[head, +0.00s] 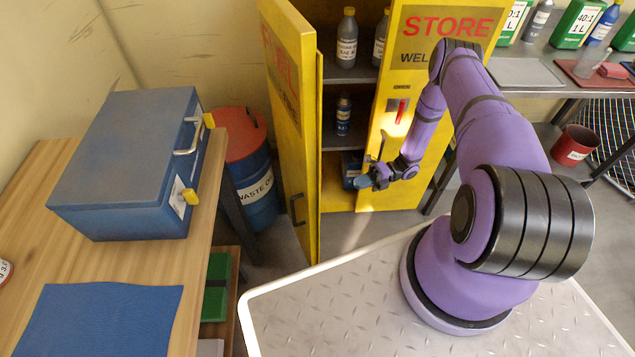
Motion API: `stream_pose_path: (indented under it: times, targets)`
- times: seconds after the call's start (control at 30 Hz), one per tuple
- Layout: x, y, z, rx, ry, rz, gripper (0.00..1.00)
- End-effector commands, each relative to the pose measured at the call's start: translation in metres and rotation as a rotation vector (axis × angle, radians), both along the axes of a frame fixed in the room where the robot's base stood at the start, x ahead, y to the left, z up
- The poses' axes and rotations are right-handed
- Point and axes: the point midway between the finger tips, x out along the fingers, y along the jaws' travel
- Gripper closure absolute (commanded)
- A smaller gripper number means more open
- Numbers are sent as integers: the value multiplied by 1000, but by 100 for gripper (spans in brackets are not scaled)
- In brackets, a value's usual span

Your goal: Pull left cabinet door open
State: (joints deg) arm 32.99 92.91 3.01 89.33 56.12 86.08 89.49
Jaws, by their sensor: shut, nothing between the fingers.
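The yellow cabinet (332,190) stands ahead with its left door (291,120) swung wide open toward me. A black handle (298,209) is low on that door's free edge. The right door (398,115), marked STORE, is across the right part of the cabinet. My gripper (362,183) is shut and empty in front of the cabinet opening, to the right of the left door's handle and apart from it. Bottles (347,40) stand on the shelves inside.
A blue toolbox (130,165) lies on the wooden bench (40,190) at left. A waste drum (253,165) stands between the bench and the open door. A grey workbench (545,70) with several containers is at right. Some floor before the cabinet is free.

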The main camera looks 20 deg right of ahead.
Motion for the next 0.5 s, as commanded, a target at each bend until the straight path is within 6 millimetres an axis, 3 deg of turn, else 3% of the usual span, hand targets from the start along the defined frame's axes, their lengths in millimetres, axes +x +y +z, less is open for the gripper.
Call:
stream_pose_path:
  times: [0.23,0.5]
  targets:
    - [-1,20,-2,6,8,-2,100]
    - [-2,69,-2,5,8,-2,100]
